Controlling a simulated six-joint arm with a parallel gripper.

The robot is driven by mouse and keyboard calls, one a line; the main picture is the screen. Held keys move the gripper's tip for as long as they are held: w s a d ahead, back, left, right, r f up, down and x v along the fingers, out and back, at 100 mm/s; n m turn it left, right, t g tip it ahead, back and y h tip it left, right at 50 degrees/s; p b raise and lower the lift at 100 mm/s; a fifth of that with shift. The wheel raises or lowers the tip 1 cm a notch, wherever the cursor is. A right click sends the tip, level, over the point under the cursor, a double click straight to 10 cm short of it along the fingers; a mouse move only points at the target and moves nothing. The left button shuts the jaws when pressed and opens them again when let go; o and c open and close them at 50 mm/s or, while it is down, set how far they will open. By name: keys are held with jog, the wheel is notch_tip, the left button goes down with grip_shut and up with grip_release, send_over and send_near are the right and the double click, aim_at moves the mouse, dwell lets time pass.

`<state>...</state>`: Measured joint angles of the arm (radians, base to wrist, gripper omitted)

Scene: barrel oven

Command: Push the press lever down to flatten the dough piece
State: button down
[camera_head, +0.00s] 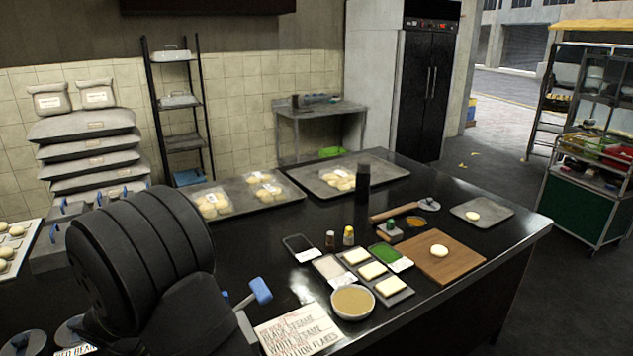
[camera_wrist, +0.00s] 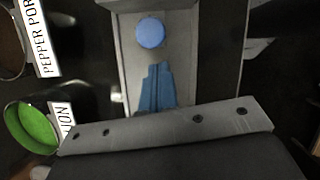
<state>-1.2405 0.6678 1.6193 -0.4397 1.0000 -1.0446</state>
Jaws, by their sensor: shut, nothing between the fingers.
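My gripper (camera_wrist: 157,68) shows in the wrist view as two blue fingers, shut together and empty. Just beyond the fingertips is a round blue knob (camera_wrist: 150,33), apparently the press lever's end, over a grey metal channel (camera_wrist: 131,55). A gap shows in the picture between fingertips and knob; contact in depth cannot be told. In the head view a blue handle (camera_head: 260,290), likely the lever's, stands right of my black arm, which hides most of the press and my gripper. No dough piece is visible in the press.
A round dough piece (camera_head: 439,250) lies on a wooden board (camera_head: 462,266), another (camera_head: 472,215) on a small tray (camera_head: 494,223). Bowls, bottles and labelled cards crowd the counter. A green-filled bowl (camera_wrist: 30,127) is left of my gripper.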

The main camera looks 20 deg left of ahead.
jog(key=shift+w+d, duration=0.4)
jog(key=shift+w, duration=0.2)
